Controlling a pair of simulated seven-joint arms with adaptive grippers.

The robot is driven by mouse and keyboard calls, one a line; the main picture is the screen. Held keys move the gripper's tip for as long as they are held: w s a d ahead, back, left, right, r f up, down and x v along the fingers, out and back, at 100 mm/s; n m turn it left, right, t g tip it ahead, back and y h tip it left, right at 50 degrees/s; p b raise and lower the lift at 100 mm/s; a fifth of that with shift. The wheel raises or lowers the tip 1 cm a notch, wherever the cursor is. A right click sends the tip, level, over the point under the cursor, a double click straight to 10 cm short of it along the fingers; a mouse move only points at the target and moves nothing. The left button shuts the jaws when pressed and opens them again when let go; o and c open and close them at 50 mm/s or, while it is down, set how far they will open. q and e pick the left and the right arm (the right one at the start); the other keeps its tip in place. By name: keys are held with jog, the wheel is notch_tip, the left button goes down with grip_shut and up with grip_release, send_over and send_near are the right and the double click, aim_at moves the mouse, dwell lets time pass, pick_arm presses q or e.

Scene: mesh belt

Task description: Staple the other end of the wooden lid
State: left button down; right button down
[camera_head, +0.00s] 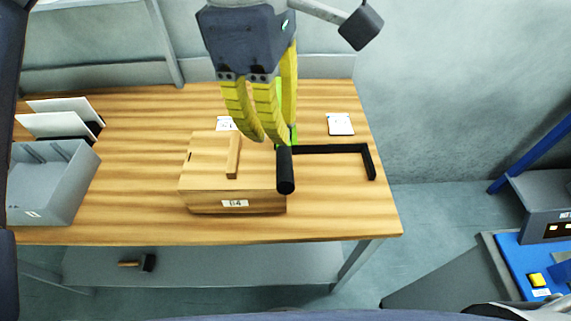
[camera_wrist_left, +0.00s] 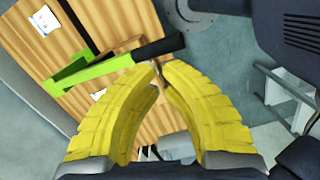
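A closed wooden box (camera_head: 235,201) with a "B4" label stands on the table, its lid (camera_head: 205,165) on top. A wooden bar (camera_head: 233,156) lies across the lid. A green tool with a black handle (camera_head: 286,175), seemingly the stapler, is at the box's right side; its green body also shows in the left wrist view (camera_wrist_left: 90,70). My left gripper (camera_head: 270,138) points down over it. Its yellow fingertips (camera_wrist_left: 158,65) are close together beside the handle. I cannot tell whether they hold the tool. My right gripper is not in view.
A black L-shaped piece (camera_head: 335,149) and a white card (camera_head: 340,124) lie to the right on the wooden table (camera_head: 340,205). A grey bin (camera_head: 40,195) with white panels behind it stands at the left. A small hammer-like tool (camera_head: 140,263) lies on the lower shelf.

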aim_at(280, 165)
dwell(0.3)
pick_arm(q)
jog(key=shift+s+d+f, duration=0.1)
jog(key=shift+d+f, duration=0.1)
jog(key=shift+f, duration=1.55)
jog(key=shift+d+f, duration=0.15)
jog(key=shift+f, duration=1.55)
notch_tip(280, 165, down, 4)
jog(key=shift+f, duration=0.25)
jog(key=shift+a, duration=0.1)
